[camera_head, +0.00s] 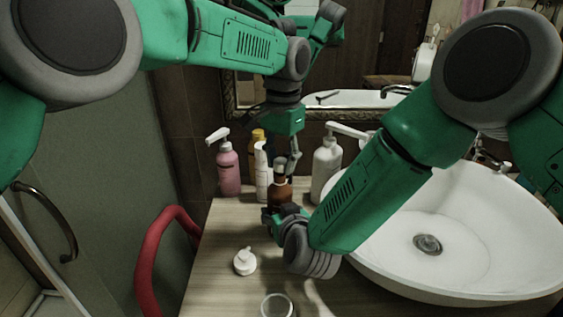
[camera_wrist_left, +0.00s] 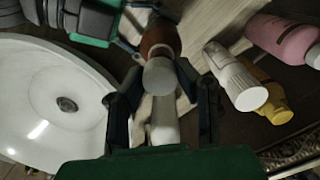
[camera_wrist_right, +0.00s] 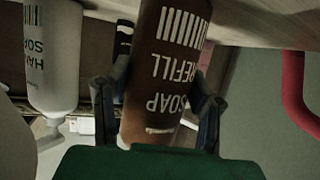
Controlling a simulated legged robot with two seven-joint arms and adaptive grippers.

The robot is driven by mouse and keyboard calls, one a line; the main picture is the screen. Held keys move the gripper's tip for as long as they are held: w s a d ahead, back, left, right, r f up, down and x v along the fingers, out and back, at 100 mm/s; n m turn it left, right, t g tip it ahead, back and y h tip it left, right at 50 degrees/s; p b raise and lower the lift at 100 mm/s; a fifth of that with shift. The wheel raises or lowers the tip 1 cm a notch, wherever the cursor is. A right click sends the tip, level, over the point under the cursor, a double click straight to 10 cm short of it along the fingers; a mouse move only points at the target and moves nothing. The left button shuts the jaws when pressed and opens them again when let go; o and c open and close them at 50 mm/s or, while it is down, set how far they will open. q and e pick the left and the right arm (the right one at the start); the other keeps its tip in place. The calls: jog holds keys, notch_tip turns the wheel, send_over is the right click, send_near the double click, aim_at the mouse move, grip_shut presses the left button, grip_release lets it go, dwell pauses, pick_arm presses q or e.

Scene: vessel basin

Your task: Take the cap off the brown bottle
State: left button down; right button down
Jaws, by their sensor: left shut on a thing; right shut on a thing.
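The brown bottle (camera_head: 279,193) stands upright on the wooden counter, left of the basin. My right gripper (camera_head: 275,213) is shut around its lower body. In the right wrist view the bottle (camera_wrist_right: 163,65) appears upside down, labelled "SOAP REFILL", between the two fingers (camera_wrist_right: 160,110). A pale cap (camera_head: 279,168) is at the bottle's top. My left gripper (camera_head: 283,162) comes down from above and is shut on the cap. In the left wrist view the round cap (camera_wrist_left: 160,75) lies between the dark fingers (camera_wrist_left: 158,88), with the brown bottle (camera_wrist_left: 160,40) beyond. I cannot tell whether the cap is loose.
Behind stand a pink pump bottle (camera_head: 229,172), a white tube (camera_head: 262,178), a yellow bottle (camera_head: 258,136) and a white soap dispenser (camera_head: 325,170). A white pump top (camera_head: 244,262) and a round jar (camera_head: 277,306) are in front. The basin (camera_head: 450,275) is right.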

aim_at(281, 160)
pick_arm(q)
jog(key=shift+r, duration=2)
pick_arm(e)
jog(key=c, duration=0.6)
grip_release()
jog(key=shift+c, duration=0.2)
